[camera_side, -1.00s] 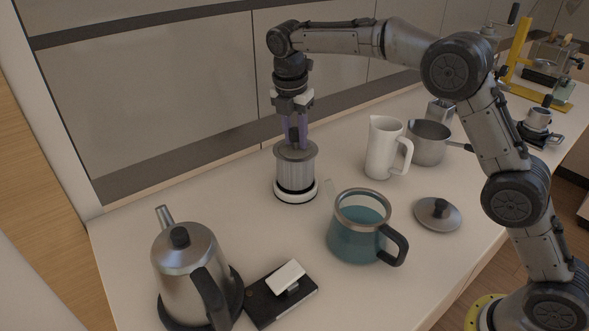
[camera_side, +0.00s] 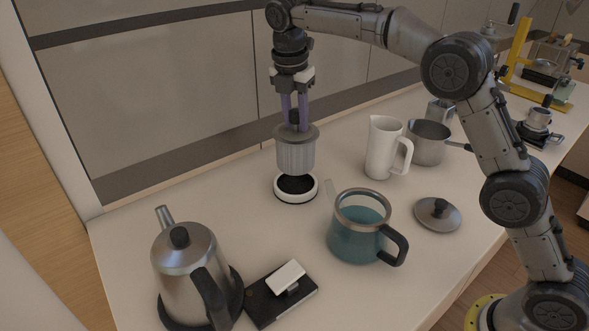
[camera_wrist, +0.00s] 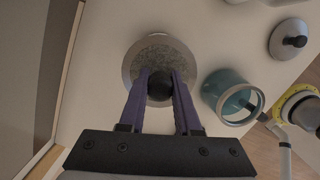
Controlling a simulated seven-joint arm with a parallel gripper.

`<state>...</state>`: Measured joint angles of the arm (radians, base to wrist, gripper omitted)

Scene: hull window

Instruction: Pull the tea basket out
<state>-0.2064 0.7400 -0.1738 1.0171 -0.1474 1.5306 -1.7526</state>
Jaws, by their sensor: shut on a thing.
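The tea basket (camera_side: 296,155) is a grey ribbed cylinder with a wide metal rim and a dark knob on top. My gripper (camera_side: 296,122) is shut on its knob and holds it upright in the air. The basket hangs just above a round white-rimmed stand with a dark middle (camera_side: 296,197), apart from it. In the wrist view the basket's round top (camera_wrist: 135,68) shows below my gripper (camera_wrist: 160,84), with the dark knob between the purple fingers. A glass teapot (camera_side: 358,243) with teal liquid and a black handle stands open to the front right.
A metal lid (camera_side: 438,217) lies right of the teapot. A white pitcher (camera_side: 382,148) and a steel pot (camera_side: 428,145) stand behind. A kettle (camera_side: 185,260) and a black tray with a white piece (camera_side: 280,297) are at the front left. The counter left of the stand is clear.

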